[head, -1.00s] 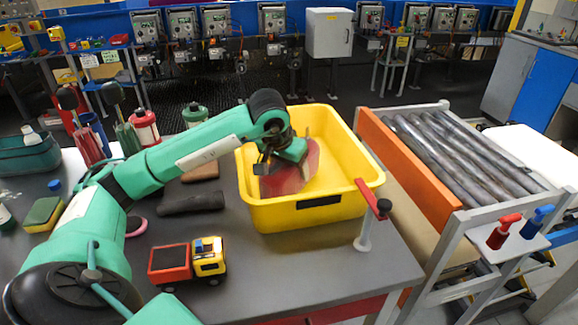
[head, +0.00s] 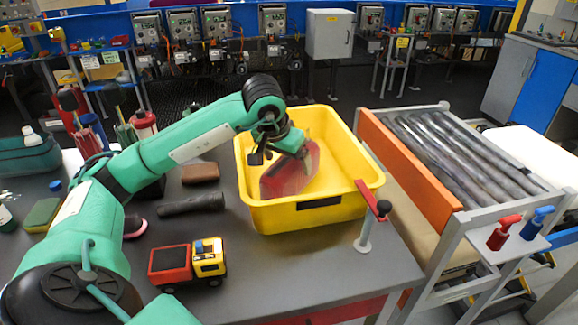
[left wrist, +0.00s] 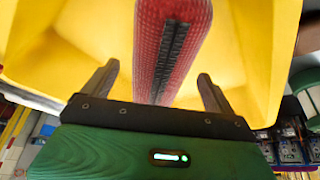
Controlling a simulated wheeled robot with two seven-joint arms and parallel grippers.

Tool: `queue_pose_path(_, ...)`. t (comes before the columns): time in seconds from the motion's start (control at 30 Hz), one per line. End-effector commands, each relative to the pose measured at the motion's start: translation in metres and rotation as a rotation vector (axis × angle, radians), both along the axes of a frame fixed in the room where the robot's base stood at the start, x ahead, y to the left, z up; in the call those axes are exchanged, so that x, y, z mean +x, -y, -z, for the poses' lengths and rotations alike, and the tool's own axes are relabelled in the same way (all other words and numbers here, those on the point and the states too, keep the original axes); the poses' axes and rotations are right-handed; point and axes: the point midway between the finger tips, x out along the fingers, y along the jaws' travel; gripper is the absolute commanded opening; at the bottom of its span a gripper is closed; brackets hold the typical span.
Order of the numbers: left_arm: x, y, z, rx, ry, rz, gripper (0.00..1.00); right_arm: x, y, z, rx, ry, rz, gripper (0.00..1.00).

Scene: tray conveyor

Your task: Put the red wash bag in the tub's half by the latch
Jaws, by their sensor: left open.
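The red wash bag (head: 288,176) stands on its narrow side inside the yellow tub (head: 310,216), slanting from the near left toward the far right. In the left wrist view its dark zip (left wrist: 174,50) runs along its top edge. My left gripper (head: 279,150) is open just above the bag. In the left wrist view its two fingers (left wrist: 155,88) stand apart, one on each side of the bag's line, with gaps showing. A red-handled lever (head: 373,198) on a post stands at the tub's near right corner; I cannot tell if it is the latch. My right gripper is not in view.
A toy truck (head: 188,262), a dark torch (head: 190,204) and a brown case (head: 200,173) lie left of the tub. A roller conveyor with an orange side board (head: 408,172) stands to the right. The table front is clear.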

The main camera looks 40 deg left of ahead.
Motion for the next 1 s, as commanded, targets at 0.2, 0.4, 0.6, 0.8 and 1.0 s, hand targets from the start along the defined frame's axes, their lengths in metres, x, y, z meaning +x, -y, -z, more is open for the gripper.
queue_pose_path(0.2,-0.018,0.001,-0.047,-0.001,0.005,0.000,0.90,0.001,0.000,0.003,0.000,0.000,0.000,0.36)
queue_pose_path(0.4,-0.029,0.002,-0.072,0.000,0.002,0.000,0.90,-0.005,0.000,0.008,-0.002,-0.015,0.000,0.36)
queue_pose_path(0.6,-0.032,0.002,-0.079,0.001,0.000,-0.001,0.90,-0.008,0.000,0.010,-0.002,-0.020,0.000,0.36)
queue_pose_path(0.8,-0.032,0.002,-0.078,0.000,0.000,-0.001,0.90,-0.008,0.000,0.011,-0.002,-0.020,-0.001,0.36)
queue_pose_path(1.0,-0.032,0.002,-0.078,0.000,0.000,-0.001,0.90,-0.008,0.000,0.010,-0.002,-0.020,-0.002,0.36)
